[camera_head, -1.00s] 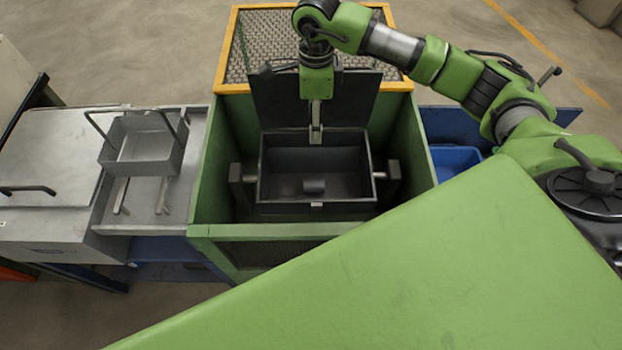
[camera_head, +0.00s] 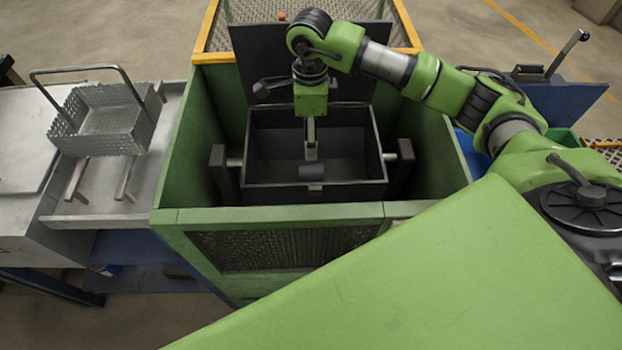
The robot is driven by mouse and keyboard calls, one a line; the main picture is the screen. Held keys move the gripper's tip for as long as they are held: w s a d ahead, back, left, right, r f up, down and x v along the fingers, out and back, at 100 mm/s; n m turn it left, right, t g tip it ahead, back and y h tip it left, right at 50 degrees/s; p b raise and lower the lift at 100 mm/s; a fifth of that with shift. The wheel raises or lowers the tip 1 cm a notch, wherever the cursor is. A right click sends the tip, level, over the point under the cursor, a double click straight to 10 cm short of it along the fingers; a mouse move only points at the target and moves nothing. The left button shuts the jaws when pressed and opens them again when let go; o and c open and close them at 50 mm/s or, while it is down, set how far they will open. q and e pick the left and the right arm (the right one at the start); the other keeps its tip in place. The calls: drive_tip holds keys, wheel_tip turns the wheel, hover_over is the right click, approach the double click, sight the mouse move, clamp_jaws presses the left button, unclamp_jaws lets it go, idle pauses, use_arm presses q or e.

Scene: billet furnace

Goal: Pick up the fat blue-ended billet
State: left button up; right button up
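A short, thick dark cylinder (camera_head: 311,172) lies in the dark box (camera_head: 315,193) inside the green enclosure. No blue end shows on it, so I cannot tell whether it is the blue-ended billet. My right gripper (camera_head: 311,152) points down into the box, just above and behind the cylinder in the picture. Its fingers overlap in this view, so their opening does not show. I cannot tell whether they touch the cylinder. My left gripper is not in view.
The green enclosure walls (camera_head: 190,140) surround the box, with a raised dark lid (camera_head: 262,62) behind it. A perforated metal basket (camera_head: 108,130) stands on the metal bench at left. Blue and green bins show partly at right, behind my arm.

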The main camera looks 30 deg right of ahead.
sight(311, 166)
wheel_tip(311, 166, down, 9)
drive_tip(key=shift+r+p, duration=0.1)
drive_tip(key=shift+p, duration=0.3)
drive_tip(key=shift+d+f+p, duration=0.1)
drive_tip(key=shift+f+p, duration=0.4)
drive_tip(key=shift+f, duration=2.15)
clamp_jaws()
drive_tip(key=shift+r, duration=0.15)
